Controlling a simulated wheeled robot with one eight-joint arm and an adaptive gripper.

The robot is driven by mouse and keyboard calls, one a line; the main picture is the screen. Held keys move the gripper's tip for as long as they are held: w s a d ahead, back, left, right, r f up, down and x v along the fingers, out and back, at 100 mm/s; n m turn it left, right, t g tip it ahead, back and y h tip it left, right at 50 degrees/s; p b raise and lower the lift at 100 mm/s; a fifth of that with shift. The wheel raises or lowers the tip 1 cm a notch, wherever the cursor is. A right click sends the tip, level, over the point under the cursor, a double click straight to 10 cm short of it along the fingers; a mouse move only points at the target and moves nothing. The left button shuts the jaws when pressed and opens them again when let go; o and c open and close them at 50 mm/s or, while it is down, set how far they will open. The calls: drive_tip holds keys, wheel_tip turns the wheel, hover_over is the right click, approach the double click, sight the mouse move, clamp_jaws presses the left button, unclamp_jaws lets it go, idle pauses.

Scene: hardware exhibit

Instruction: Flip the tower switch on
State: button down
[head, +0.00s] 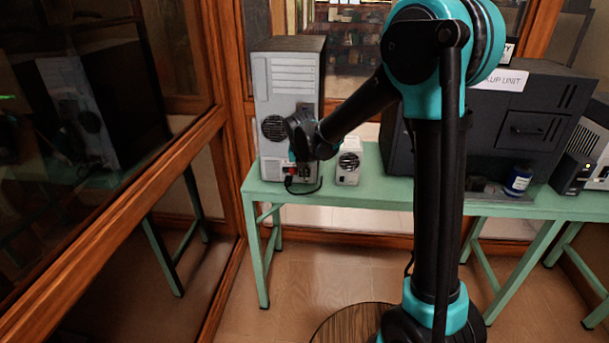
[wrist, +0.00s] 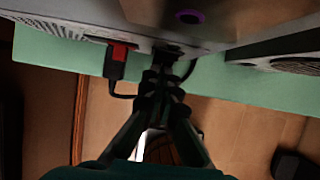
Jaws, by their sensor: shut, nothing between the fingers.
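The tower (head: 288,88) is a tall grey computer case standing on the left end of the green table, with its fan and ports facing me. A small red switch (head: 290,169) sits low on its back; in the wrist view the red part (wrist: 119,51) is left of my fingertips. My gripper (wrist: 165,77) is shut and empty, its tips close to a dark socket area on the tower, right of the red part. I cannot tell whether they touch. In the head view my own wrist hides the fingertips. The switch's on or off position is too small to tell.
A black cable (head: 302,191) hangs by the tower's base. The green table (head: 385,188) also carries a large dark unit (head: 485,125) and a blue jar (head: 518,181). A wood-framed glass wall is on the left.

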drive_tip(key=shift+w+f+t, duration=0.15)
drive_tip(key=shift+w+t, duration=0.05)
drive_tip(key=shift+t, duration=0.1)
drive_tip(key=shift+r, duration=0.8)
drive_tip(key=shift+s+r, duration=0.1)
drive_tip(key=shift+s, duration=0.15)
drive_tip(key=s+v, duration=0.1)
drive_tip(key=v, duration=1.1)
drive_tip(key=shift+s, duration=0.45)
